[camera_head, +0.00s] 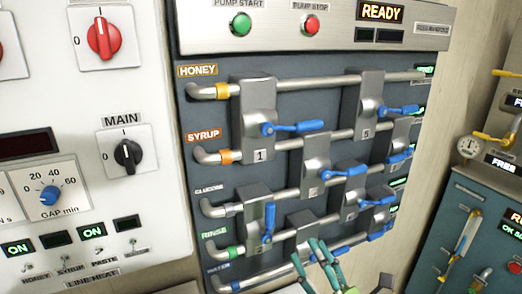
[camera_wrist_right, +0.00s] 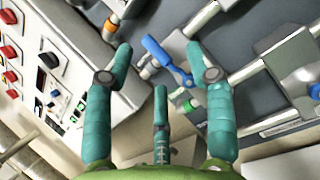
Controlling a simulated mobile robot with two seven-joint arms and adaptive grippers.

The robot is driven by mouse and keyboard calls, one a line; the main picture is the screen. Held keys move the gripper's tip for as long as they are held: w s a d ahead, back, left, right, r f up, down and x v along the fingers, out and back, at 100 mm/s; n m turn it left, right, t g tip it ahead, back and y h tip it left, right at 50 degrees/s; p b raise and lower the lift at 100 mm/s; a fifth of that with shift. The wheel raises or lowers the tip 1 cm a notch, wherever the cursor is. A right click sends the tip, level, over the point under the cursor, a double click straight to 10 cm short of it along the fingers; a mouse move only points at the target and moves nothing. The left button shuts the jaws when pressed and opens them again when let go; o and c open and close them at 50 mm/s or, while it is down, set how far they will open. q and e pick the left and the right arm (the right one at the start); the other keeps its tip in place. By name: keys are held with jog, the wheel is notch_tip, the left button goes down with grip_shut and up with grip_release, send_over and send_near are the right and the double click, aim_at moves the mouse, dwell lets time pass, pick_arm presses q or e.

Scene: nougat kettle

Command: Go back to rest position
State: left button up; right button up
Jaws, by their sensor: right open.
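My right gripper (camera_head: 325,262) shows at the bottom middle of the head view, in front of the lower part of the valve panel (camera_head: 300,110). Its teal fingers are spread and empty in the right wrist view (camera_wrist_right: 160,70). A blue valve lever (camera_wrist_right: 168,62) appears between and beyond the fingertips there; I cannot tell the exact gap, but nothing is held. In the head view a blue lever (camera_head: 268,222) on the rinse row stands upright, while the lever by block 1 (camera_head: 292,128) lies nearly level. My left gripper is not in view.
Steel pipes cross the panel in rows, with several blue levers. A white control cabinet (camera_head: 160,215) with a red knob (camera_head: 104,38) and a black main knob (camera_head: 128,156) stands left. The display above reads READY (camera_head: 381,12). Teal equipment (camera_head: 470,235) with a gauge (camera_head: 468,146) stands right.

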jog(key=d+f+m+g+h, duration=0.1)
jog(key=d+f+m+h, duration=0.2)
jog(key=d+m+h, duration=0.45)
jog(key=d+f+m+g+h, duration=0.15)
jog(key=m+h, duration=0.35)
jog(key=m, duration=0.6)
jog(key=s+d+f+m+g+h, duration=0.1)
jog(key=s+d+f+m+g, duration=0.1)
jog(key=s+f+m+g, duration=0.3)
jog(key=s+d+f+m+g+h, duration=0.1)
jog(key=s+d+f+m+g, duration=0.15)
jog(key=f+m, duration=0.4)
jog(key=s+a+f+m+g+y, duration=0.35)
jog(key=s+f, duration=0.25)
jog(key=s, duration=0.2)
jog(key=s+a+f+m+g+y, duration=0.2)
jog(key=s+f+g, duration=0.25)
jog(key=s, duration=0.25)
notch_tip(320, 180, down, 23)
jog(key=s, duration=0.2)
jog(key=s+d+f+g, duration=0.2)
jog(key=s+f, duration=1.2)
jog(key=s, duration=0.1)
jog(key=shift+s+d+f+n, duration=0.15)
jog(key=shift+s+d+n, duration=0.15)
jog(key=shift+n, duration=0.05)
